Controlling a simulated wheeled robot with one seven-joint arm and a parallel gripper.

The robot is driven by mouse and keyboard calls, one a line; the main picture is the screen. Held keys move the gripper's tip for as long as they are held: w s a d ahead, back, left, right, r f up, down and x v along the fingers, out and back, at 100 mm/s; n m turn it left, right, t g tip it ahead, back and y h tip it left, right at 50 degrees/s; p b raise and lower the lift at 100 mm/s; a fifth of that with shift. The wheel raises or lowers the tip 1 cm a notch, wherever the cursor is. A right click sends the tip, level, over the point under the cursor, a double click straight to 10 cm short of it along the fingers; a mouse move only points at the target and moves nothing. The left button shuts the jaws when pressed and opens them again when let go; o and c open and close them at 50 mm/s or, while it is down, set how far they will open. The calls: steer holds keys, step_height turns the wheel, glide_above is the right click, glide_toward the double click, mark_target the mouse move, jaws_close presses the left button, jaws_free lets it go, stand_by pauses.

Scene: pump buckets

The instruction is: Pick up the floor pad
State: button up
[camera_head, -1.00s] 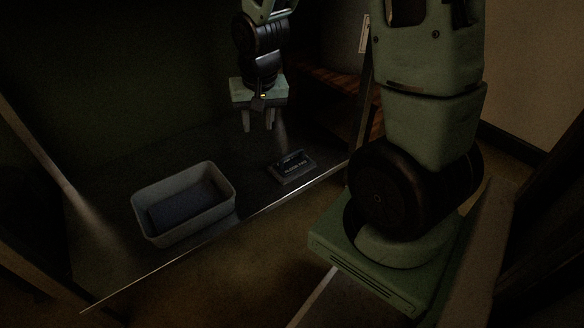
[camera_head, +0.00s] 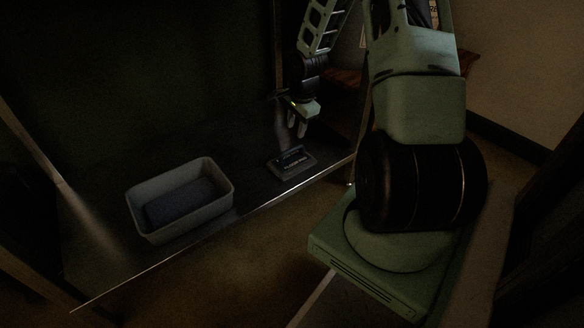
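The floor pad (camera_head: 292,162) is a small, flat, dark block with a light label on top. It lies on the dark shelf surface near its front edge, right of the middle. My gripper (camera_head: 297,126) is above the pad and slightly to its right, apart from it. Its two light fingers point down with a gap between them, and nothing shows between them. The view is dark, so the exact height over the pad is hard to tell.
A grey open bin (camera_head: 226,207) with a dark bluish bottom stands on the dark surface (camera_head: 100,222) left of the pad. The surface between bin and pad is clear. A wooden post (camera_head: 33,150) stands at the left, and a brown wooden shelf (camera_head: 345,80) is behind my arm.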

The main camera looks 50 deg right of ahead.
mark_target(292, 149)
steer(key=f+b, duration=0.2)
steer(key=f, duration=0.1)
steer(key=w+f+b, duration=0.1)
steer(key=f+b, duration=0.1)
steer(key=f, duration=0.2)
steer(key=w+f+b, duration=0.1)
steer(key=f+b, duration=0.1)
steer(key=f, duration=0.2)
steer(key=shift+d+f, duration=0.15)
steer(key=shift+d, duration=0.1)
steer(key=shift+w, duration=0.1)
jaws_close()
